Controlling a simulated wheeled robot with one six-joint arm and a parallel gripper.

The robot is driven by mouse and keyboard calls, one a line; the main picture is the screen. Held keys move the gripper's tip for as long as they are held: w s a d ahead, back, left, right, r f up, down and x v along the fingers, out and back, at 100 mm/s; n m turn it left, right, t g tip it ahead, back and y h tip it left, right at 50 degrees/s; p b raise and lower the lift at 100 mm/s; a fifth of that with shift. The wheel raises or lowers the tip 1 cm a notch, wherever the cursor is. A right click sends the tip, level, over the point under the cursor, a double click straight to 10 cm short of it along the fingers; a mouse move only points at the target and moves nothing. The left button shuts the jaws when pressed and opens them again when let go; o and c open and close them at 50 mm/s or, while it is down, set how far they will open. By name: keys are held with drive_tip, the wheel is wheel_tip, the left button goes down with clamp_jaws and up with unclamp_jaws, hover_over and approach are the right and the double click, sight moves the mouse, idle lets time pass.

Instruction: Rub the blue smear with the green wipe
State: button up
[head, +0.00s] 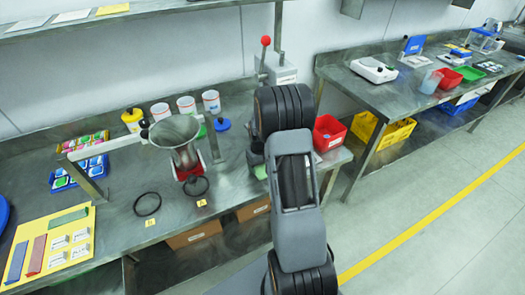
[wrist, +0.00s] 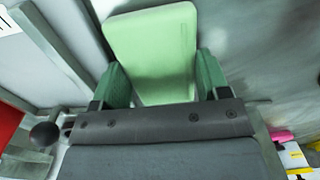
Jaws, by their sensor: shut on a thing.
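My gripper (wrist: 160,88) is shut on the light green wipe (wrist: 152,45), a flat pad held between its two dark green fingers in the wrist view. In the head view my arm hides most of the gripper, and a bit of pale green (head: 260,172) shows at the left of the arm, over the right part of the steel bench. I cannot make out the blue smear in either view; the arm or the wipe may hide it. Whether the wipe touches a surface is unclear.
A steel funnel (head: 175,132) on a red-based stand, black rings (head: 147,204) and white tubs (head: 211,101) stand left of my arm on the bench (head: 120,180). A red-knobbed lever (head: 265,42) rises behind the arm. A red bin (head: 329,131) is close on the right.

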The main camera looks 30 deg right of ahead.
wheel_tip(320, 180, up, 3)
drive_tip(key=shift+a+r+p, duration=0.1)
drive_tip(key=shift+a+p, duration=0.05)
drive_tip(key=shift+p, duration=0.35)
drive_tip(key=shift+r+p, duration=1.5)
drive_tip(key=shift+r, duration=0.85)
drive_tip(key=shift+w+f, duration=0.1)
